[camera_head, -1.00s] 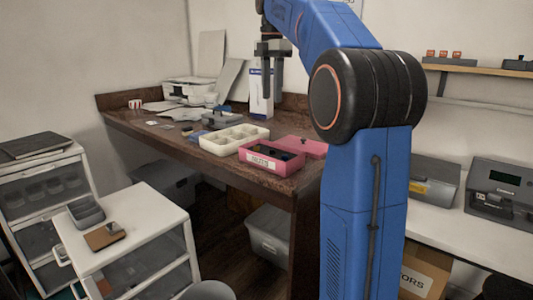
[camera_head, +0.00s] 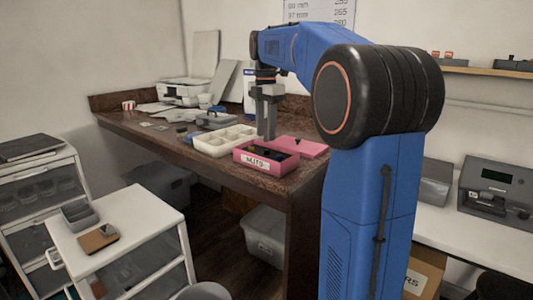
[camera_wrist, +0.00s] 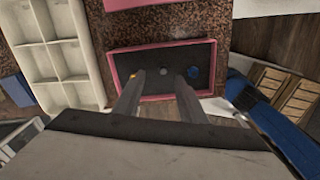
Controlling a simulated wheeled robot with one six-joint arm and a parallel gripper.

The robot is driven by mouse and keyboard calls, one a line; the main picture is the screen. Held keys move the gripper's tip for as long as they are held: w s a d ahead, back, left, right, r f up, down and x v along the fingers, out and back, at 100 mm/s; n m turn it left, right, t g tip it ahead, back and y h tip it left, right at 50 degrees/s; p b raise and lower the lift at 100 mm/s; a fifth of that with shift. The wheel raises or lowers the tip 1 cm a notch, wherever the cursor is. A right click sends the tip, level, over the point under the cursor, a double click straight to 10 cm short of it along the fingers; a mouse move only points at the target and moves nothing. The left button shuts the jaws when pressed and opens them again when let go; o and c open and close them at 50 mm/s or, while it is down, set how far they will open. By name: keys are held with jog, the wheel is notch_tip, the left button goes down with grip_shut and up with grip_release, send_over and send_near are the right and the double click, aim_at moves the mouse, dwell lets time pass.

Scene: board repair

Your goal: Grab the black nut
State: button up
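The pink box (camera_head: 243,161) labelled as nuts stands on the wooden bench near its front right corner. It also shows in the wrist view (camera_wrist: 114,68), with a dark inside. In it I see a grey round nut (camera_wrist: 163,71), a blue nut (camera_wrist: 193,73) and a small yellow one (camera_wrist: 132,76) partly behind a finger. I cannot make out a black nut against the dark floor. My gripper (camera_head: 266,137) points down over the box. In the wrist view my gripper (camera_wrist: 161,78) has its fingers apart, with the grey nut showing between them and nothing held.
A cream compartment tray (camera_head: 210,148) stands left of the box. The pink lid (camera_head: 308,148) lies to its right. A grey device (camera_head: 215,120) and a printer (camera_head: 180,93) are farther back. The bench's front edge (camera_head: 235,179) is close to the box.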

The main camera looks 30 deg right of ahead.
aim_at(267, 152)
jog(key=shift+s+f, duration=0.15)
jog(key=shift+f, duration=1.15)
jog(key=shift+s+f, duration=0.15)
jog(key=shift+f, duration=1.1)
grip_shut()
